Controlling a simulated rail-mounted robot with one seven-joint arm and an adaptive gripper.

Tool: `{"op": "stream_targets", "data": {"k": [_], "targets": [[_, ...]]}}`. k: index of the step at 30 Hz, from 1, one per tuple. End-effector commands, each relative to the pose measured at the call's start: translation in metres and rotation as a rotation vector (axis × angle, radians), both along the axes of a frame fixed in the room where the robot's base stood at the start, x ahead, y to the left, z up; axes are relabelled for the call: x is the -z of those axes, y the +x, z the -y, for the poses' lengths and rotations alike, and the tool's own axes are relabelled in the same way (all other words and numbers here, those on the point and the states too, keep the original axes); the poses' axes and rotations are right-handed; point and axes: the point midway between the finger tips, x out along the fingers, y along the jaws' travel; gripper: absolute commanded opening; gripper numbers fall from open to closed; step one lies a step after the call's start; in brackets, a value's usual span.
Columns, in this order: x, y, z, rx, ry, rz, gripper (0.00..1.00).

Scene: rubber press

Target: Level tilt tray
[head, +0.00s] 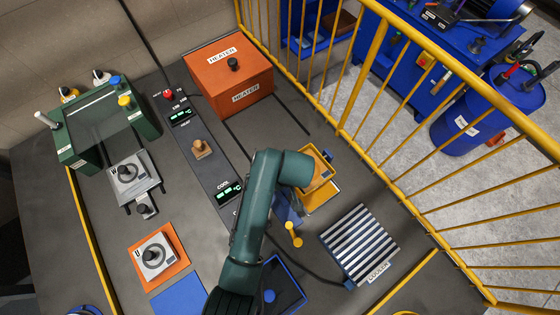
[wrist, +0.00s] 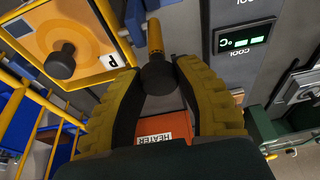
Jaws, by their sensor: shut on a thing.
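The yellow tilt tray (head: 326,190) stands just right of my arm's end in the head view, partly hidden by it. In the wrist view the tray (wrist: 108,72) is at the upper left, with a dark knob and a plate marked P on it. Its exact tilt is hard to judge. My gripper (wrist: 162,88) has its yellow fingers closed around a dark round knob (wrist: 158,78), beside the tray. A yellow rod (wrist: 154,36) runs up from behind this knob. In the head view my gripper is hidden under the arm. A yellow rod-like piece (head: 293,235) shows below the arm's end.
The orange heater (head: 228,85) is behind, and the striped cooler (head: 360,242) is at the right front. A yellow railing (head: 370,85) runs along the right. A green press (head: 80,150), a W plate (head: 132,177) and a U plate (head: 154,255) are at the left.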

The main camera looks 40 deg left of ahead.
Motion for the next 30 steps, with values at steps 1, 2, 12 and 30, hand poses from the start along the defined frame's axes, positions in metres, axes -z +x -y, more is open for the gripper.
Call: {"op": "stream_targets", "data": {"k": [1, 2, 12, 30], "targets": [[0.0006, -0.0004, -0.0011, -0.001, -0.005, -0.004, 0.00], [0.0008, -0.0003, -0.0013, -0.001, -0.008, -0.005, 0.00], [0.0023, -0.0003, -0.0020, -0.001, -0.014, -0.008, 0.00], [-0.0003, 0.0003, -0.0011, 0.000, -0.014, -0.005, 0.61]]}}
